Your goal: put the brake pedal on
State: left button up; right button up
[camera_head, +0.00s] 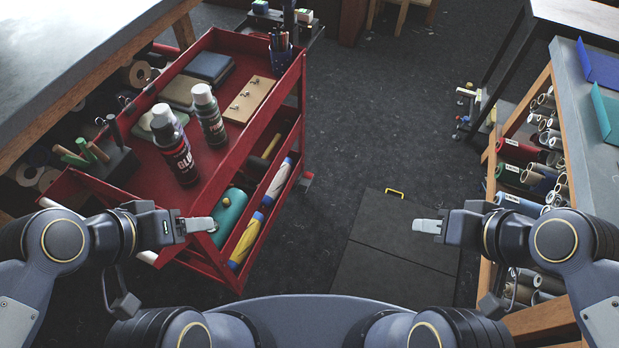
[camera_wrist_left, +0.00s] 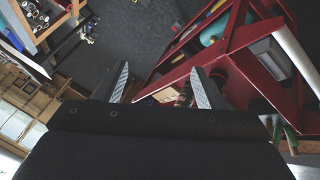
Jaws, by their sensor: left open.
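I cannot make out a brake pedal clearly in either view. A red trolley (camera_head: 190,170) stands at the left, and a small grey part (camera_head: 305,179) shows at the foot of its right corner, too small to identify. My left gripper (camera_head: 199,225) is in front of the trolley's near end, above the floor; whether it touches the frame I cannot tell. In the left wrist view its two fingers (camera_wrist_left: 160,85) are apart with nothing between them, and the red trolley frame (camera_wrist_left: 240,60) shows beyond. My right gripper (camera_head: 427,226) is over the floor at the right, its finger gap not visible.
The trolley carries spray cans (camera_head: 175,145), a wooden board (camera_head: 249,100) and rolls on its lower shelf. A dark floor hatch (camera_head: 385,250) with a yellow handle lies in the middle. A rack of canvas rolls (camera_head: 540,150) stands at the right. The central floor is clear.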

aim_at(304, 184)
jog(key=i+j+z, duration=0.1)
jog(key=i+l+z, duration=0.25)
jog(key=i, duration=0.55)
jog(key=i+z, duration=0.25)
jog(key=i, duration=0.6)
